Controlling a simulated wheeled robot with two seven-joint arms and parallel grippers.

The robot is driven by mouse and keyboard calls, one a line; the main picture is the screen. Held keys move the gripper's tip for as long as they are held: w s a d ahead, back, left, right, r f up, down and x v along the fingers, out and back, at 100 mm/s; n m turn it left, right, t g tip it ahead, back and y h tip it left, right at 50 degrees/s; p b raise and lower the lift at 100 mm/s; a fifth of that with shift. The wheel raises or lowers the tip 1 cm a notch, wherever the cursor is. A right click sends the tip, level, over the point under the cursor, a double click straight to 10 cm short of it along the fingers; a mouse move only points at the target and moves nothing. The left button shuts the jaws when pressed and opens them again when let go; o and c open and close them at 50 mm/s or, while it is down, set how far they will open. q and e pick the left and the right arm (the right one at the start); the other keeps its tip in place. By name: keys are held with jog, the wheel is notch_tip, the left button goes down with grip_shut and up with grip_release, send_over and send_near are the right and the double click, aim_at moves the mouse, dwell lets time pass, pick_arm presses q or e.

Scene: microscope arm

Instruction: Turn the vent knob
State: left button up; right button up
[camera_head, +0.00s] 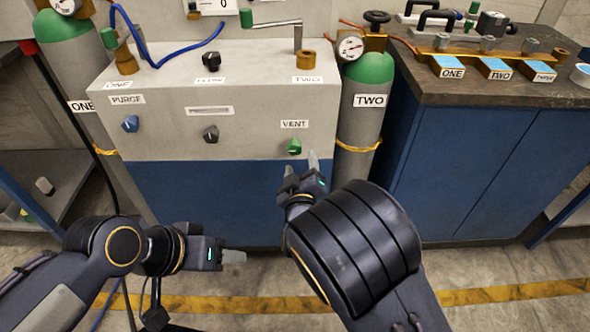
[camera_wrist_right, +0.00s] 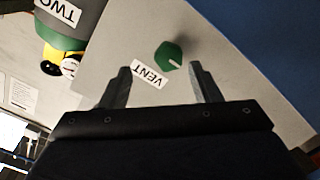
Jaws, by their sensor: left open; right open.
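The vent knob (camera_head: 294,146) is green and sits under the VENT label (camera_head: 294,124) at the lower right of the grey panel. In the right wrist view the knob (camera_wrist_right: 168,55) lies ahead of the fingertips and between their lines, with a pale pointer mark on it. My right gripper (camera_head: 301,164) is open just below the knob in the head view; its fingers (camera_wrist_right: 160,78) are apart with nothing between them, and no contact with the knob shows. My left gripper (camera_head: 234,257) is low in front of the blue cabinet front, away from the panel, and holds nothing visible.
A blue PURGE knob (camera_head: 130,123) and a black knob (camera_head: 211,134) are further left on the panel (camera_head: 260,98). Green-topped cylinder TWO (camera_head: 366,115) stands close right of the panel. A blue cabinet (camera_head: 470,160) stands further right. Open floor lies in front.

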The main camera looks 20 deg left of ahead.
aim_at(295, 151)
jog(key=shift+n+t, duration=0.3)
jog(key=shift+n, duration=0.1)
jog(key=x, duration=0.2)
jog(key=a+x, duration=0.1)
jog(key=x, duration=0.1)
jog(key=b+x, duration=0.1)
jog(key=x, duration=0.2)
jog(key=shift+s+a+f, duration=0.1)
jog(key=shift+a+f, duration=0.1)
jog(key=shift+f, duration=0.2)
jog(key=c, duration=1)
